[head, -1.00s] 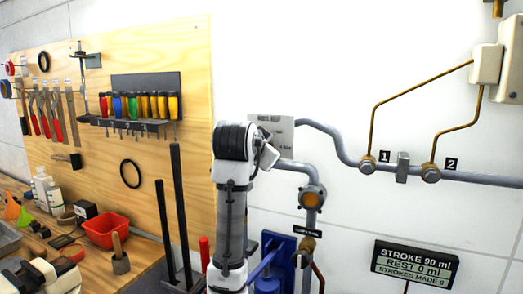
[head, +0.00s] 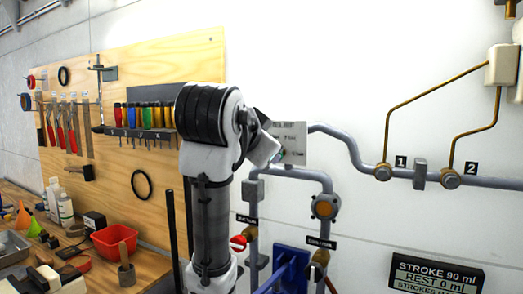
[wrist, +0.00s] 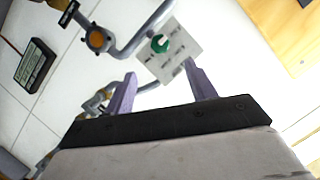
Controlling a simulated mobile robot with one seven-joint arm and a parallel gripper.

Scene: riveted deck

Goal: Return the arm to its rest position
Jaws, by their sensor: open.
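My arm, white with black joints, stands upright in the middle of the head view, its upper end bent over in front of the wall. My gripper shows in the wrist view (wrist: 160,95), its two purple fingers apart with nothing between them. Beyond the fingertips is a white relief plate with a green knob (wrist: 159,44), apart from the fingers as far as I can tell. In the head view the relief plate (head: 292,147) is partly hidden behind my arm's upper end, and my fingers are hidden there.
Grey pipes (head: 345,145) with an orange-centred fitting (head: 325,206) run along the white wall. A blue pump (head: 290,268) and a stroke sign (head: 436,276) are low at the right. A wooden tool board (head: 110,90) and a bench with a red bin (head: 113,240) stand left.

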